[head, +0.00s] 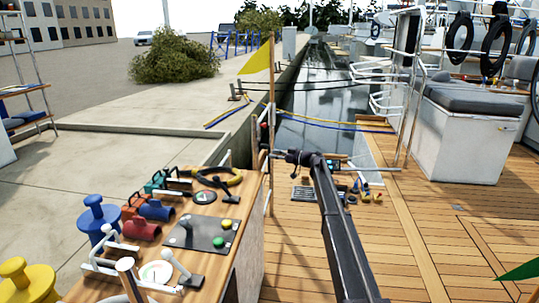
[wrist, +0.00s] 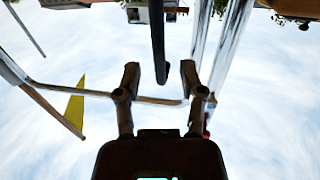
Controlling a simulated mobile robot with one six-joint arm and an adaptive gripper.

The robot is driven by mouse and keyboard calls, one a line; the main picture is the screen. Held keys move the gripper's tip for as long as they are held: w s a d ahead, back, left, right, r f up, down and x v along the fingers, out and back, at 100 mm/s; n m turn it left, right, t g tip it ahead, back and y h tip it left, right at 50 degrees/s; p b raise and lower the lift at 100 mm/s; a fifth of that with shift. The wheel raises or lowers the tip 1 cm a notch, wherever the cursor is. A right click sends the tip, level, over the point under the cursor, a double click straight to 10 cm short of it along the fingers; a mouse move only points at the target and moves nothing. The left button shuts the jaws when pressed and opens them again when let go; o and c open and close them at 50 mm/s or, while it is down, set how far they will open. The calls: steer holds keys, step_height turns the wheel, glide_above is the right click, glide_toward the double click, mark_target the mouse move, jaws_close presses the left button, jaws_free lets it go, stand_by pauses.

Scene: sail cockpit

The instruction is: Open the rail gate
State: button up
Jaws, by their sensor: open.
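My gripper (head: 288,155) is at the end of my dark arm in the middle of the head view, close to the post with the yellow flag. In the wrist view my gripper (wrist: 160,76) points up with its fingers apart. A dark bar (wrist: 157,40) comes down from the top edge and ends between the fingertips, with space on both sides. A thin metal rail (wrist: 70,89) runs across behind the fingers. Two shiny tubes (wrist: 229,45) rise at the right. White tubular railing (head: 388,100) stands right of my gripper in the head view. I cannot tell which part is the gate.
The yellow flag (head: 256,60) stands beside my arm. A white locker (head: 462,135) with grey cushions is at the right. The wooden deck (head: 440,240) is mostly clear.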

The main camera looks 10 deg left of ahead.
steer(key=shift+x, duration=1.5)
jaws_close()
